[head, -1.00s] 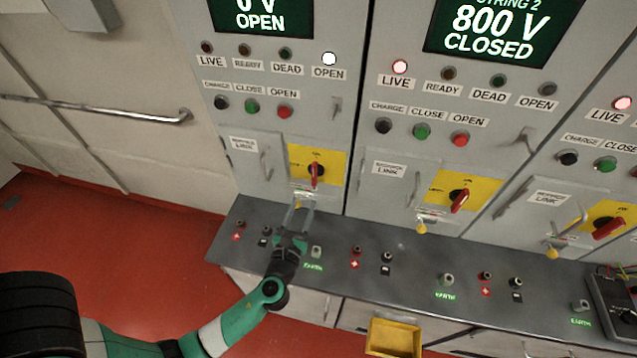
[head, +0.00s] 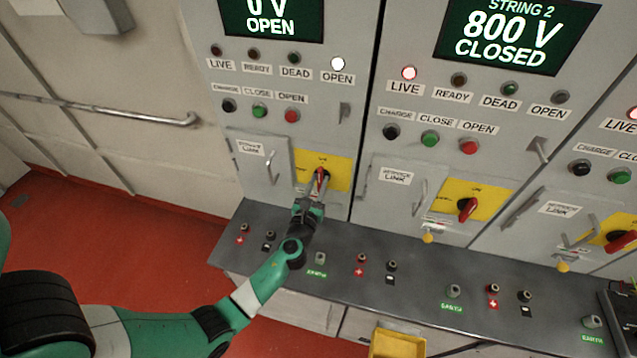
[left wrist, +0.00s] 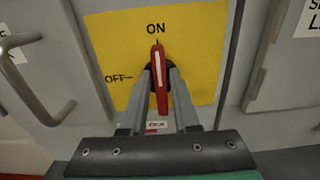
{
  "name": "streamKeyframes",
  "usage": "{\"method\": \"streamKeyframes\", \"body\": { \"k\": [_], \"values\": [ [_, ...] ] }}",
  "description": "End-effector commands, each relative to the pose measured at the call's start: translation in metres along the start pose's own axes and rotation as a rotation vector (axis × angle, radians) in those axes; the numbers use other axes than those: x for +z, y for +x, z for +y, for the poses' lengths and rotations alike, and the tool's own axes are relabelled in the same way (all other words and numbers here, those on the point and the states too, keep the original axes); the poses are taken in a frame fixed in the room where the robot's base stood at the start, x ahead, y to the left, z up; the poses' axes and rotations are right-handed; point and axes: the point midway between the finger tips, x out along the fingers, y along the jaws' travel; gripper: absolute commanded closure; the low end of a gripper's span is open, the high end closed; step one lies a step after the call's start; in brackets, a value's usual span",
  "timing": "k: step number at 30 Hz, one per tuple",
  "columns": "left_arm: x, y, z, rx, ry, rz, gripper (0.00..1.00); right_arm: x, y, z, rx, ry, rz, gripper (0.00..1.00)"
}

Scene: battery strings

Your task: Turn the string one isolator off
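The string one isolator is a red rotary handle (head: 321,178) on a yellow plate (head: 338,166) on the left cabinet. In the left wrist view the red handle (left wrist: 159,85) stands upright at the ON mark, with OFF marked to its left. My left gripper (head: 318,186) is at the handle. In the left wrist view its two fingers (left wrist: 160,82) reach along either side of the handle, with narrow gaps still seeming to show. Contact at the fingertips is hard to tell. The string one display (head: 270,18) reads 0 V OPEN, and its OPEN lamp (head: 338,63) is lit white. My right gripper is not in view.
A link door with a handle (head: 271,167) is left of the isolator. A grey shelf with terminals (head: 340,283) runs below. String two's isolator (head: 467,209) is to the right; its display (head: 510,35) reads 800 V CLOSED. A yellow bin (head: 397,345) is below the shelf.

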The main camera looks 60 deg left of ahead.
Motion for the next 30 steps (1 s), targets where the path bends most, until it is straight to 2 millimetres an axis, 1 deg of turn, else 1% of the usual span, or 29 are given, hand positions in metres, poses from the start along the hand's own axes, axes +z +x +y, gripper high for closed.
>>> {"method": "streamKeyframes", "body": {
  "k": [1, 4, 14, 20, 26, 30],
  "values": [
    [0.0000, -0.0002, -0.0001, 0.000, 0.000, 0.000, 0.82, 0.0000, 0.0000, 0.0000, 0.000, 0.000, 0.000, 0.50],
    [0.0000, -0.0002, -0.0001, 0.000, 0.000, 0.000, 1.00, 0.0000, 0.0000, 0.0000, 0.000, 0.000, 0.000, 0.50],
    [-0.0001, -0.0003, -0.0001, 0.000, -0.003, 0.000, 1.00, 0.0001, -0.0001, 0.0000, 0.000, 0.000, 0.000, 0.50],
    [-0.0003, -0.0003, 0.0003, 0.000, -0.037, -0.001, 1.00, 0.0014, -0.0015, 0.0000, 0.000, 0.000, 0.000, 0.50],
    [-0.0011, -0.0004, 0.0013, 0.000, -0.137, -0.001, 1.00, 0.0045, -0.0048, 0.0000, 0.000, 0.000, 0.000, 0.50],
    [-0.0015, -0.0004, 0.0023, 0.000, -0.245, -0.002, 1.00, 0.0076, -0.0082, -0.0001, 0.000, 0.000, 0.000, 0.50]
  ]
}}
